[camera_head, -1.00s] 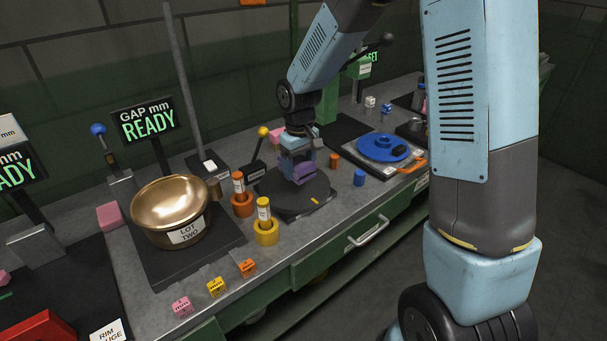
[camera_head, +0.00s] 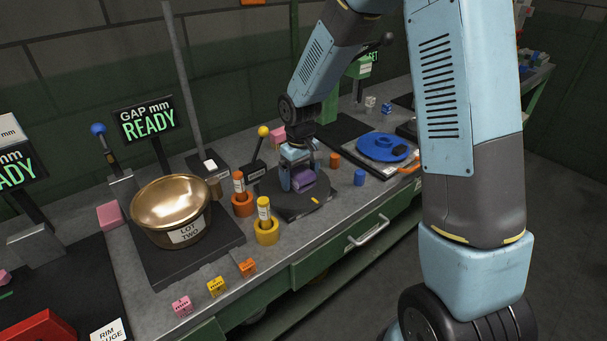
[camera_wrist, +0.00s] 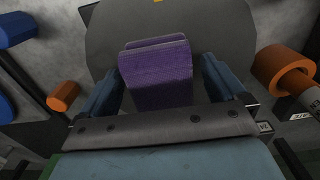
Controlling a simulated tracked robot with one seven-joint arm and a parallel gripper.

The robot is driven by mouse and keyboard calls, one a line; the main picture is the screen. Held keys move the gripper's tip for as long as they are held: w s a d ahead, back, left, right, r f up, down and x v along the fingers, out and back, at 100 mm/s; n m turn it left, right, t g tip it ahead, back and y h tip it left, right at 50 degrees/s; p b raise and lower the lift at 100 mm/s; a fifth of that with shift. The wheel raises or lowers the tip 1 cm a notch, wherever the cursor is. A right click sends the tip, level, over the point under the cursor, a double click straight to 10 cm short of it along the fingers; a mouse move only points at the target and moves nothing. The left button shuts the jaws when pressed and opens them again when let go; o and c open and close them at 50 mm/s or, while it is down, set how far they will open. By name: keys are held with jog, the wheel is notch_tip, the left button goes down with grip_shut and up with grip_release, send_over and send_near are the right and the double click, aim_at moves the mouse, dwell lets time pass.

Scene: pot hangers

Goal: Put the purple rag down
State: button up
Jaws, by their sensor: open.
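The purple rag (camera_head: 304,180) lies folded on the round dark plate (camera_head: 292,207) in the middle of the bench. It also shows in the wrist view (camera_wrist: 158,75), between my two fingers. My gripper (camera_head: 299,182) is low over the plate, around the rag. In the wrist view its blue fingers (camera_wrist: 160,85) stand apart, with a gap on each side of the rag. The rag's lower end is hidden by the gripper body.
An orange holder (camera_head: 242,206) and a yellow holder (camera_head: 266,235) with tubes stand left of the plate. A brass pot (camera_head: 170,203) is further left. A blue cylinder (camera_head: 359,177) and orange piece (camera_head: 335,160) stand right. A yellow-knobbed lever (camera_head: 263,132) rises behind.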

aim_at(300, 172)
jog(key=shift+r, duration=0.15)
notch_tip(300, 172, up, 11)
jog(key=s+d+r+m+t, duration=0.3)
jog(key=s+d+r, duration=0.8)
jog(key=r, duration=0.2)
jog(key=s+d+r+m+t, duration=0.1)
jog(key=s+d+r+m, duration=0.1)
jog(key=s+d, duration=0.2)
jog(key=s+d+r+m+t, duration=0.1)
jog(key=s+d, duration=0.3)
jog(key=s, duration=0.5)
jog(key=shift+s+r+m+t, duration=0.3)
jog(key=shift+s+r+m, duration=0.05)
jog(key=shift+r+m, duration=0.1)
jog(key=shift+s, duration=0.1)
dwell(0.5)
jog(key=shift+a, duration=0.1)
